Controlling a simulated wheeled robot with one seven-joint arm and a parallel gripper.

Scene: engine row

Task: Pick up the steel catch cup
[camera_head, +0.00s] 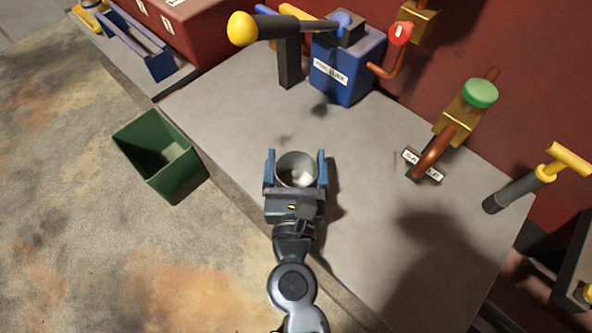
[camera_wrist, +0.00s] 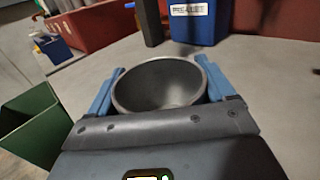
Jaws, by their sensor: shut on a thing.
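The steel catch cup (camera_head: 297,168) is a round, open grey metal cup, upright over the grey bench top. It also shows in the wrist view (camera_wrist: 160,84), where its inside looks empty. My gripper (camera_head: 296,170) has its two blue fingers on either side of the cup and is shut on it. The fingers also flank the cup in the wrist view. The cup's underside is hidden, so I cannot tell whether it touches the bench.
A green bin (camera_head: 160,155) stands left of the bench's front edge. Behind the cup are a blue labelled box (camera_head: 347,65) and a yellow-knobbed lever (camera_head: 243,28). A copper pipe with a green cap (camera_head: 480,93) and a yellow-handled valve (camera_head: 520,189) stand right. Bench (camera_head: 370,185) around the cup is clear.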

